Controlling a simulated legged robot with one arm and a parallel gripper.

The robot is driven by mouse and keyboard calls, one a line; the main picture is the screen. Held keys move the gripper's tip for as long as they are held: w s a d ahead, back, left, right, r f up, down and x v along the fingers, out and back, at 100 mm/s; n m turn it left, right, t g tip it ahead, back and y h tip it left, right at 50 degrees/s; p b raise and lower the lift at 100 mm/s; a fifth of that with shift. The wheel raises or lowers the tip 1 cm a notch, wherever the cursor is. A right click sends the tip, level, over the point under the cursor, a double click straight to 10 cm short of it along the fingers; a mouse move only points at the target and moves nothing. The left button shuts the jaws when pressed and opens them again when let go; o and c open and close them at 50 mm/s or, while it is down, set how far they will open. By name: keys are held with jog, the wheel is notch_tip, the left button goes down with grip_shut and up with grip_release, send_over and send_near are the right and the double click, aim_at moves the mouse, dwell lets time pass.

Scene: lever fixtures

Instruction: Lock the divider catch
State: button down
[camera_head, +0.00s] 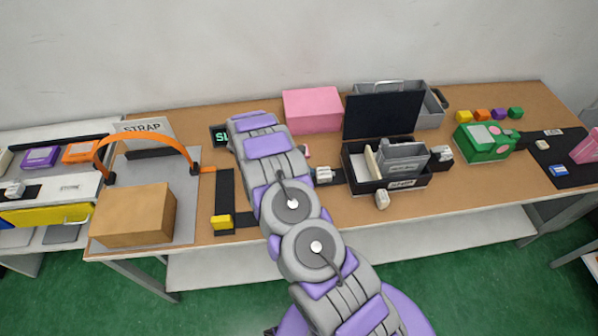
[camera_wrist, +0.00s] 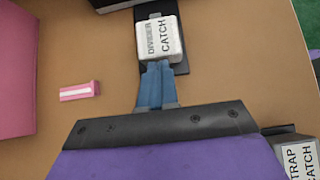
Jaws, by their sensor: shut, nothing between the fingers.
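The divider catch (camera_wrist: 158,38) is a white block labelled "DIVIDER CATCH" on a black base strip, at the top middle of the wrist view. In the head view a white block (camera_head: 323,175) on a black strip, left of the open black case (camera_head: 362,181), appears to be the same catch. My gripper (camera_wrist: 156,67) has its blue fingers together and empty, with the tips at the catch's near edge; I cannot tell whether they touch it. In the head view my arm hides the gripper.
A pink box (camera_head: 313,110) stands behind, with a small pink piece (camera_wrist: 80,91) nearby. A block labelled "STRAP CATCH" (camera_wrist: 299,160) shows at the wrist view's lower right. Brown box (camera_head: 133,215) and orange strap (camera_head: 146,141) stand left; a green device (camera_head: 484,142) stands right.

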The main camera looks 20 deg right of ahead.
aim_at(325, 172)
jog(key=shift+d, duration=0.1)
dwell(0.3)
jog(key=d, duration=0.1)
jog(key=s+d+p, duration=0.1)
jog(key=d, duration=0.1)
jog(key=d+p, duration=0.1)
jog(key=d, duration=0.1)
jog(key=shift+s+d, duration=0.2)
jog(key=shift+s, duration=0.15)
jog(key=shift+a, duration=0.2)
jog(key=shift+w+a, duration=0.1)
jog(key=shift+a, duration=0.2)
jog(key=a, duration=0.1)
jog(key=w+a, duration=0.1)
jog(key=w+a+r, duration=0.1)
jog(key=a, duration=0.1)
jog(key=shift+a+p, duration=0.1)
jog(key=shift+p, duration=0.3)
jog(key=v, duration=0.8)
jog(key=shift+s+r, duration=0.15)
jog(key=shift+s, duration=0.1)
jog(key=shift+a, duration=0.35)
